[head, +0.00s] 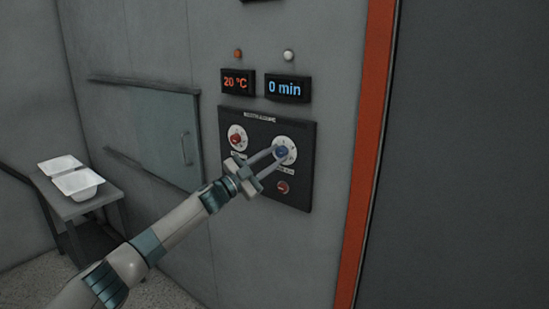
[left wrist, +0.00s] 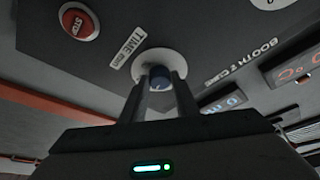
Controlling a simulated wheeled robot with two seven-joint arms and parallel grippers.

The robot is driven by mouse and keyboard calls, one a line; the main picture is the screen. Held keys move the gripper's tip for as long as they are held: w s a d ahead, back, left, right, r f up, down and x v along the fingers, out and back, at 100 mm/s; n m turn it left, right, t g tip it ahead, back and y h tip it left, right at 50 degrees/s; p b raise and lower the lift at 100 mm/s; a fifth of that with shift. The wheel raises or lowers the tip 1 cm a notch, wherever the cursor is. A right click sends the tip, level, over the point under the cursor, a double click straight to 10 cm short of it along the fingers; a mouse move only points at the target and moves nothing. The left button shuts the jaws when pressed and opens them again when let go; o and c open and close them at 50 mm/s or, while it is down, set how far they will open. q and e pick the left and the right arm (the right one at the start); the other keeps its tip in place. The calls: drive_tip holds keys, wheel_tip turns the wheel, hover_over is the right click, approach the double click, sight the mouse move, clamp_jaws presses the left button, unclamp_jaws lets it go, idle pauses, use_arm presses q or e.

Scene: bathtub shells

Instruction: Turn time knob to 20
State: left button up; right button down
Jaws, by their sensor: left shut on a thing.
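The display (head: 287,87) above reads "0 min" in blue. The fingers cover part of the dial's markings. My right gripper is not in view.
A red temperature knob (head: 236,139) is left of the time knob, under a display (head: 238,82) reading 20 °C. A red stop button (head: 282,187) is just below. White shells (head: 78,182) lie on a side table at left. An orange strip (head: 368,150) borders the panel wall at right.

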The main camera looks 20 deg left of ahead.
use_arm(q)
drive_tip(key=m, duration=0.2)
drive_tip(key=m+g+p, duration=0.1)
drive_tip(key=m+g, duration=0.1)
drive_tip(key=m, duration=0.1)
drive_tip(key=shift+a+r+m+h+p, duration=0.2)
drive_tip(key=shift+r+m+h+p, duration=0.1)
drive_tip(key=shift+p, duration=0.1)
drive_tip(key=shift+m+g+p, duration=0.8)
drive_tip(key=shift+m, duration=1)
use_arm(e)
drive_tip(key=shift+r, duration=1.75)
use_arm(q)
drive_tip(key=o, duration=1.1)
drive_tip(key=shift+c, duration=0.2)
drive_tip(key=b+v, duration=0.5)
drive_tip(key=v, duration=1.2)
drive_tip(key=shift+r+b, duration=0.2)
drive_tip(key=shift+b, duration=0.1)
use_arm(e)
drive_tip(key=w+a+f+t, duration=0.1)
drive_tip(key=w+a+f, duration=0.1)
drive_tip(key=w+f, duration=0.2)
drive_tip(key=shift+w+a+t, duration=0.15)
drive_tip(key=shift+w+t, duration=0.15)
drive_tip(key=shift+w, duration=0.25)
